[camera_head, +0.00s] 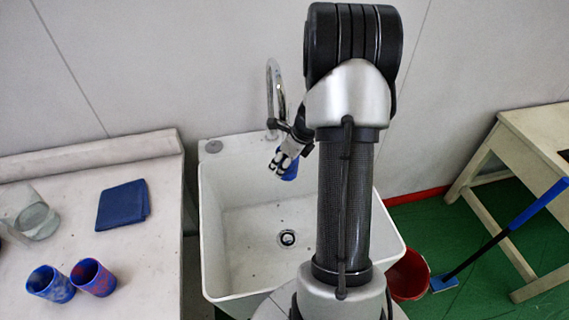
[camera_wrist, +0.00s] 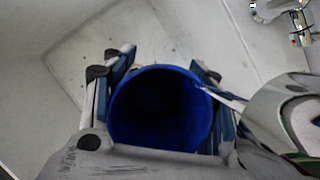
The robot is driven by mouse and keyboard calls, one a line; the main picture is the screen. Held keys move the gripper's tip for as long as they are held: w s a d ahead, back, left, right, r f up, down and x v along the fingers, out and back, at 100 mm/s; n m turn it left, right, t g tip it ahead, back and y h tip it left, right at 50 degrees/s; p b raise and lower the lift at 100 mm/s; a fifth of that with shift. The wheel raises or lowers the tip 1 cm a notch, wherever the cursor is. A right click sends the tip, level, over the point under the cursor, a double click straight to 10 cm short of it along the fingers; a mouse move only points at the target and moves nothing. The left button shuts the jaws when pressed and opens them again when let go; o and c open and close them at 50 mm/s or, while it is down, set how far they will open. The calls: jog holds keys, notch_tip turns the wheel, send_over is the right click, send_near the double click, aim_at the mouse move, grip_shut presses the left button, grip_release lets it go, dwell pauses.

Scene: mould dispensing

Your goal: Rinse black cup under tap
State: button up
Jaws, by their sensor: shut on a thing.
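My gripper (camera_head: 283,160) is shut on a blue cup (camera_head: 290,171) above the back part of the white sink (camera_head: 215,225). In the wrist view the cup (camera_wrist: 118,112) sits between the two fingers (camera_wrist: 158,72), its round mouth facing the camera and its inside dark. The cup held looks blue, not black. The chrome tap (camera_head: 271,85) rises behind the sink, and its spout (camera_wrist: 275,108) shows large and close at the cup's right in the wrist view. I cannot tell whether water runs or whether the spout is over the cup's mouth.
On the left counter (camera_head: 150,255) stand a blue patterned cup (camera_head: 50,285), a blue-and-red cup (camera_head: 93,277), a glass jar (camera_head: 36,218) and a folded blue cloth (camera_head: 123,205). A red bucket (camera_head: 408,275) and blue-handled mop (camera_head: 508,232) are right of the sink. The basin is empty around its drain (camera_head: 287,238).

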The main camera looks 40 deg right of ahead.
dwell(0.4)
jog(key=shift+w+a+p, duration=0.2)
jog(key=shift+w+p, duration=0.2)
jog(key=shift+w, duration=0.05)
jog(key=shift+s, duration=0.15)
jog(key=shift+s+d, duration=0.25)
jog(key=shift+s, duration=0.15)
jog(key=s+a+b, duration=0.2)
jog(key=s+a, duration=0.1)
jog(key=a, duration=0.4)
jog(key=shift+s+b, duration=0.3)
jog(key=shift+b, duration=0.05)
dwell(0.4)
jog(key=shift+a, duration=0.1)
dwell(1.1)
